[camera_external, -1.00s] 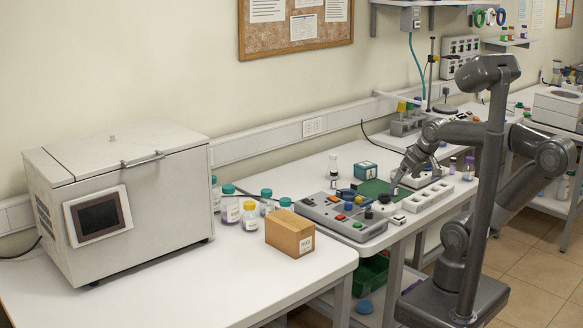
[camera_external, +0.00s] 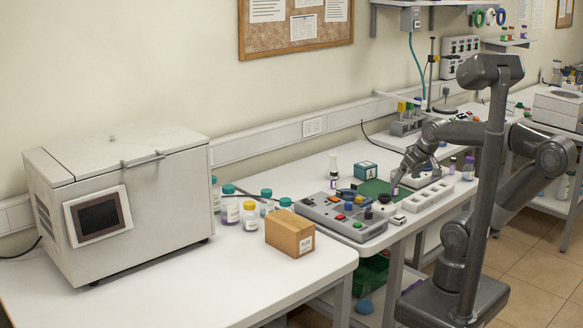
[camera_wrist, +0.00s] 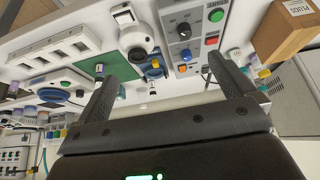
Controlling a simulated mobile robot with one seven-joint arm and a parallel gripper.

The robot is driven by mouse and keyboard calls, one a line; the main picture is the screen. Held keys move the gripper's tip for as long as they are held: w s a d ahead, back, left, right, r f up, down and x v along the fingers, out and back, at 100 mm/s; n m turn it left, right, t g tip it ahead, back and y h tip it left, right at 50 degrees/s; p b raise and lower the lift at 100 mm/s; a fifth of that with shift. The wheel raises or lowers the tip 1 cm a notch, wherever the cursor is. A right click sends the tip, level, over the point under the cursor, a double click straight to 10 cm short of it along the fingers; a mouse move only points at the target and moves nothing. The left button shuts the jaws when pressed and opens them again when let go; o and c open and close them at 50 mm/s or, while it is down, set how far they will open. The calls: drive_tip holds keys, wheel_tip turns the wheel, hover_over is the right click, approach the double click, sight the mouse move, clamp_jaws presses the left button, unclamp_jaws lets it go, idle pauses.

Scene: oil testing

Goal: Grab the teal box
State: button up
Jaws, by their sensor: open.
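The teal box (camera_external: 366,169) is small, with a pale label on its side. It stands on the white bench by the back-left edge of the green mat (camera_external: 374,187), in the external view. My gripper (camera_external: 397,186) is low over the right part of the mat, apart from the box and to its right. In the wrist view my gripper (camera_wrist: 163,72) has its two fingers wide apart with nothing held between them. The green mat (camera_wrist: 98,66) shows there near the left finger. I cannot clearly make out the teal box in that view; a finger may hide it.
A grey control panel (camera_external: 338,214) with coloured buttons lies left of the mat. White socket strips (camera_external: 428,196) lie at the right. A dark-capped bottle (camera_external: 333,170) stands left of the teal box. A cardboard box (camera_external: 289,234) and several capped jars stand further left.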

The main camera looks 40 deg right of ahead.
drive_tip(key=shift+c, duration=0.7)
drive_tip(key=w+d+r, duration=0.3)
drive_tip(key=w+d, duration=0.1)
drive_tip(key=w, duration=0.7)
drive_tip(key=m+g, duration=0.1)
drive_tip(key=m, duration=0.1)
hover_over(366, 164)
drive_tip(key=s, duration=0.4)
wheel_tip(366, 164, down, 12)
drive_tip(key=shift+h, duration=0.4)
drive_tip(key=x, duration=1)
drive_tip(key=shift+w+a, duration=0.35)
drive_tip(key=shift+w, duration=0.05)
